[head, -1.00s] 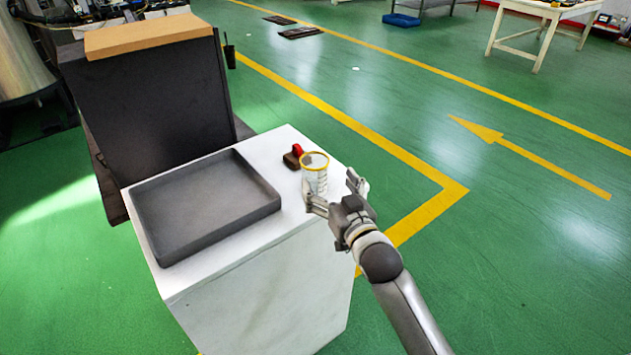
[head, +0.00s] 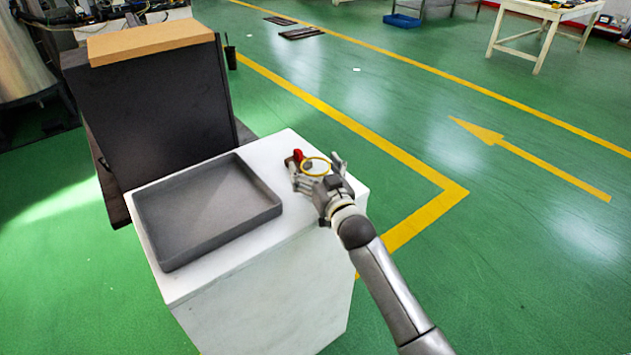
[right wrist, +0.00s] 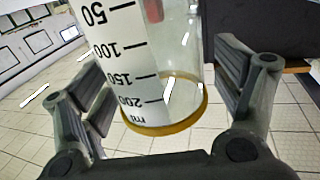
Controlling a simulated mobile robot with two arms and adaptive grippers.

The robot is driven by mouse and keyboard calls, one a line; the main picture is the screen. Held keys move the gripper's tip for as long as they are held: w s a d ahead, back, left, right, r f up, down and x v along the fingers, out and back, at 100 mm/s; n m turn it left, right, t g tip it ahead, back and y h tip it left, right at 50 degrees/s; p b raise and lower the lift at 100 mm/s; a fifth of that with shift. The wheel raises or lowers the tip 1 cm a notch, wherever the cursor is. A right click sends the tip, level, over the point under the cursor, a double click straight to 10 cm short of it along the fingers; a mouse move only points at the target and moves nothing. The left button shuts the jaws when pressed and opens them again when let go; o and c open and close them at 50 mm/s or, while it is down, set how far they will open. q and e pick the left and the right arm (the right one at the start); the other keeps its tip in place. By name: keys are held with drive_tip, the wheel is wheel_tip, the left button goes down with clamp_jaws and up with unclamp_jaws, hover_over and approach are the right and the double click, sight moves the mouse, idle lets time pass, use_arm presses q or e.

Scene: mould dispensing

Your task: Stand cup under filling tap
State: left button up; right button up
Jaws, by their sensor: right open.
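A clear cup with a yellow rim (head: 316,170) stands at the right end of the white cabinet top. In the right wrist view the cup (right wrist: 150,75) shows black graduation marks and fills the space between the fingers. My right gripper (head: 317,172) is open, with one finger on each side of the cup. In the right wrist view gaps show between both fingers and the cup wall. The small red and brown tap (head: 297,157) is just left of and behind the cup, partly covered by the gripper. I cannot tell whether the cup is under it. My left gripper is out of view.
A shallow grey tray (head: 212,253) covers much of the white cabinet top (head: 285,150). A tall black box (head: 155,115) with a tan top stands behind it.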

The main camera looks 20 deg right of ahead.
drive_tip(key=c, duration=1.1)
drive_tip(key=shift+o, duration=0.2)
